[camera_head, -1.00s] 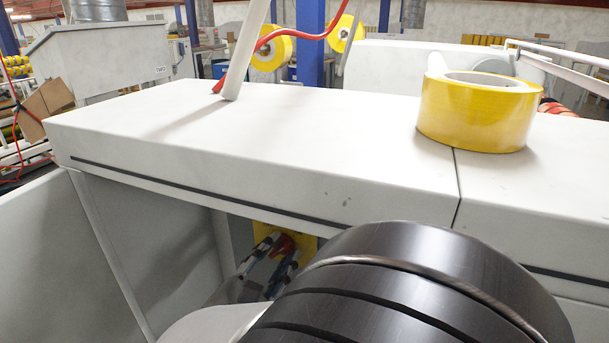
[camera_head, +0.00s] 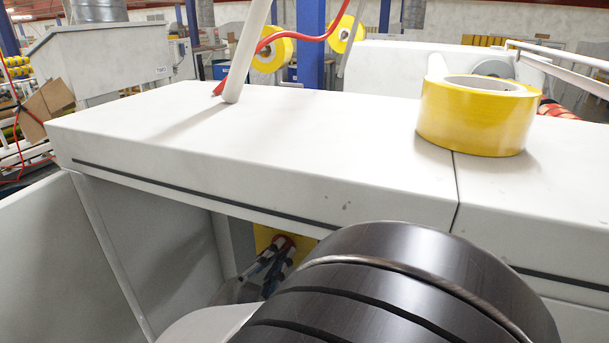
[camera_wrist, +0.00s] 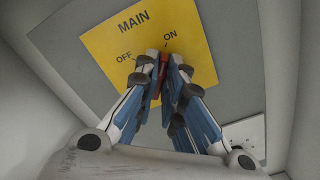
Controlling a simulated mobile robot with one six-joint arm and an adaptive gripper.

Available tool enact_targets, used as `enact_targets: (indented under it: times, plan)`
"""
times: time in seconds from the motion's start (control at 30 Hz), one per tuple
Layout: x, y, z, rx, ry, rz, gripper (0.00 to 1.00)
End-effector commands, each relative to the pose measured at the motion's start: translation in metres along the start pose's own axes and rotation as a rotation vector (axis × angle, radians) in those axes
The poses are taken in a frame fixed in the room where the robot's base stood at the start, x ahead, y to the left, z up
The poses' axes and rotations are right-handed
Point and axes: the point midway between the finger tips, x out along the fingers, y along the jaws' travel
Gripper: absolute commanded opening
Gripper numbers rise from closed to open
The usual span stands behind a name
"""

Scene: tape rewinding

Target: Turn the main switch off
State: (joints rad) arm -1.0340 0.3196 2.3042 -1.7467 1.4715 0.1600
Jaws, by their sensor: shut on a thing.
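The main switch's red knob (camera_wrist: 162,76) is in the wrist view, on a yellow plate (camera_wrist: 105,50) marked MAIN, OFF and ON. OFF is at the left of the plate, ON at the upper right. The knob's visible upper end points up toward the ON side. My gripper (camera_wrist: 164,70) has its fingertips on both sides of the knob and is shut on it. The fingers hide most of the knob. In the head view the yellow plate (camera_head: 264,236) and my gripper (camera_head: 283,246) show small in the recess under the white machine top, partly behind my arm.
The white machine top (camera_head: 280,140) overhangs the recess. A roll of yellow tape (camera_head: 470,125) stands on it at the right, and a white post with a red cable (camera_head: 290,38) at the back. In the wrist view, pale walls (camera_wrist: 30,90) flank the recess.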

Motion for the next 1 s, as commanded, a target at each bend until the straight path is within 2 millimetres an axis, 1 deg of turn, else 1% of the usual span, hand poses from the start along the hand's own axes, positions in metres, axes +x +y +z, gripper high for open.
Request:
enact_targets:
  times: [0.27,1.0]
  plan:
    - [0.0001,0.0031,0.0031,-0.16,0.0,-0.001,0.0]
    - [0.0,0.0078,0.0018,-0.855,0.001,-0.001,0.0]
